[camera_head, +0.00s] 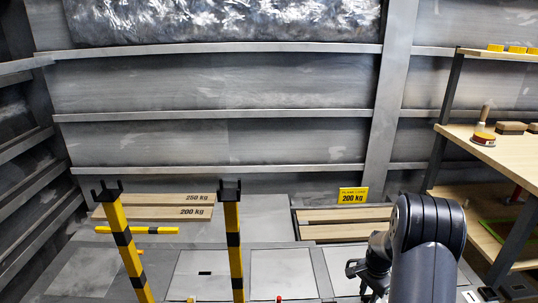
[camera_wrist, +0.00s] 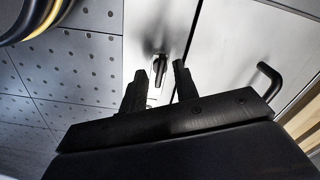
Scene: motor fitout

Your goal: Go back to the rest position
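My gripper (camera_head: 362,277) is low in the head view, just left of my dark arm, and partly hidden by it. In the wrist view, the two black fingers of my gripper (camera_wrist: 159,86) stand apart with a gap between them. Nothing is held between them. Beyond the fingers is a pale panel (camera_wrist: 215,40) with a dark handle (camera_wrist: 268,84) at the right and a small metal latch or handle (camera_wrist: 161,62) behind the gap. I cannot tell whether the fingers touch anything.
Two yellow-black posts (camera_head: 127,250) (camera_head: 233,245) stand at the left and centre. Wooden slats marked 200 Kg (camera_head: 345,215) lie beyond my gripper. A wooden workbench (camera_head: 500,150) with a shelf stands at the right. Grey perforated tiles (camera_wrist: 60,85) fill the wrist view's left.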

